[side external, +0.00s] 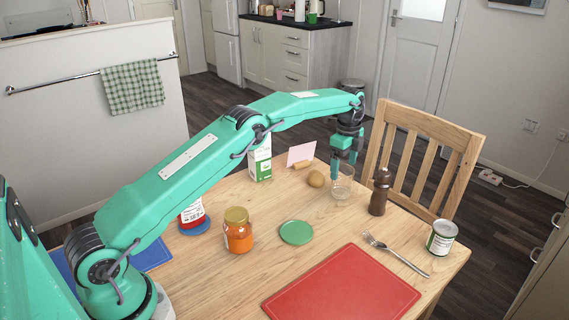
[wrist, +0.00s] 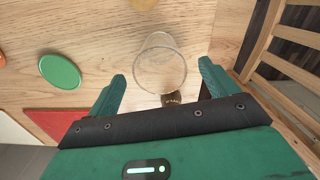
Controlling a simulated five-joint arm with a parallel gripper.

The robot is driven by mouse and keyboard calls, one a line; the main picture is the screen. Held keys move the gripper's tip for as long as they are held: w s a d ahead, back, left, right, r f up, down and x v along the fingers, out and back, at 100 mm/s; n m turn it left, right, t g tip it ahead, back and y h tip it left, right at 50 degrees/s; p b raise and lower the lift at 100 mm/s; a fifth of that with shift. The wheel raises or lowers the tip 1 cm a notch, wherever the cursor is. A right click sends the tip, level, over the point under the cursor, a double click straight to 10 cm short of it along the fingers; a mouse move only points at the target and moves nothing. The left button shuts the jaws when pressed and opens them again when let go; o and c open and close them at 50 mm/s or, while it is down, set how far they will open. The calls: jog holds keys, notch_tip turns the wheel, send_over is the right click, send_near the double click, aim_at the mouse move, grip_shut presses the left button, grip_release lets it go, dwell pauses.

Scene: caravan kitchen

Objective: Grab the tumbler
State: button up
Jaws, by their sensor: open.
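The clear glass tumbler (side external: 342,187) stands on the wooden table near its far edge, left of the dark pepper mill. My gripper (side external: 345,172) is above and around the tumbler's upper part in the side view, pointing down. In the wrist view the tumbler (wrist: 160,68) shows just ahead of and between the two teal fingertips of my gripper (wrist: 162,78). The fingers are spread wide, with space on both sides of the glass. Whether the fingertips are below the rim is hard to tell.
A green disc (side external: 296,232), fork (side external: 395,255), red board (side external: 341,285), jar (side external: 238,231) and can (side external: 441,238) are nearer. A chair (side external: 425,160) stands behind.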

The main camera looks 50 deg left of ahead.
aim_at(343, 177)
jog(key=shift+d+f, duration=0.15)
jog(key=shift+f, duration=2.5)
jog(key=shift+r, duration=0.1)
jog(key=c, duration=1.3)
jog(key=shift+o, duration=0.2)
jog(key=shift+r, duration=0.15)
jog(key=shift+r, duration=1.65)
jog(key=shift+d+r, duration=0.15)
jog(key=shift+r, duration=0.2)
jog(key=s+d+r, duration=0.5)
jog(key=d+r, duration=0.1)
jog(key=d, duration=0.4)
jog(key=shift+s+r, duration=0.2)
jog(key=shift+r, duration=0.15)
